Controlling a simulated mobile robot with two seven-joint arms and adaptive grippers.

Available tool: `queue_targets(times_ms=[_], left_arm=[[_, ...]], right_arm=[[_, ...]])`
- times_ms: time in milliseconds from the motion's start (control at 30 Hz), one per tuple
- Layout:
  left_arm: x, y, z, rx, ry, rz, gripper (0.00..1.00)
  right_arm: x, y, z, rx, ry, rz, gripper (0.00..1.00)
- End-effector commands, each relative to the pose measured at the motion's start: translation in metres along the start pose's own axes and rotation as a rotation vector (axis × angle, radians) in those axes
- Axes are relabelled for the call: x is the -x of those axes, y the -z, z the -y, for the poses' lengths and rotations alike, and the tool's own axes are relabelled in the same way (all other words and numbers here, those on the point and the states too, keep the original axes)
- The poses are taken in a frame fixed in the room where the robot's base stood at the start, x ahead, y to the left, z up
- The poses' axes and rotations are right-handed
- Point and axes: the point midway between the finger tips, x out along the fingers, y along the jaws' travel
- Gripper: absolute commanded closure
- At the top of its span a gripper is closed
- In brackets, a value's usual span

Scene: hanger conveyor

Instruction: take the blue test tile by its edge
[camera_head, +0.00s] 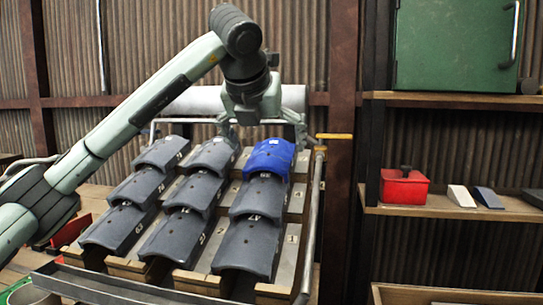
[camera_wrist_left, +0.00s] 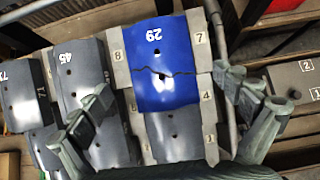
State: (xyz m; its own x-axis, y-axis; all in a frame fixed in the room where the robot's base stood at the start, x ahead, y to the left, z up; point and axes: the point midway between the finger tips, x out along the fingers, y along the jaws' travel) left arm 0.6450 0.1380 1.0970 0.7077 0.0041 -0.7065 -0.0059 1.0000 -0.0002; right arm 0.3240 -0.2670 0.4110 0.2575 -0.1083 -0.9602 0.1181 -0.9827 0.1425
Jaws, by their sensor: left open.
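The blue test tile (camera_head: 268,158) lies at the top of the right column of tiles on a slanted rack. In the left wrist view, the blue tile (camera_wrist_left: 160,45) bears the number 29, and a jagged dark crack line runs across it by a small hole. My left gripper (camera_head: 262,128) is open above the upper end of the rack, close to the blue tile. In the left wrist view, my left gripper (camera_wrist_left: 168,98) has its fingers apart, one on each side of the tile's column, with nothing between them held. My right gripper is out of view.
Several grey tiles (camera_head: 183,238) fill the rack's other places, close beside and below the blue one. A metal rail (camera_head: 312,205) runs along the rack's right side. Wooden shelves at right hold a red box (camera_head: 403,188) and a green cabinet (camera_head: 455,45).

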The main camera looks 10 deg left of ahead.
Motion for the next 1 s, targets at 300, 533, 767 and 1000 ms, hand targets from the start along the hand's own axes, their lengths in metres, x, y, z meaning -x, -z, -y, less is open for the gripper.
queue_targets(times_ms=[300, 533, 767, 1000], left_arm=[[-0.038, 0.004, 0.000, 0.000, 0.000, -0.002, 0.00], [-0.038, 0.004, 0.001, -0.001, 0.001, -0.001, 0.01], [-0.038, 0.004, 0.001, -0.002, 0.002, -0.001, 0.30], [-0.038, 0.004, 0.001, -0.002, 0.002, 0.000, 0.60]], right_arm=[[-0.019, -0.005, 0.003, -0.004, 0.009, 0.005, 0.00], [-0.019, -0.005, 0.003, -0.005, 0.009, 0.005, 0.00], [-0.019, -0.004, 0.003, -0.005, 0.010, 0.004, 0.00], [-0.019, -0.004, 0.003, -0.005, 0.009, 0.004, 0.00]])
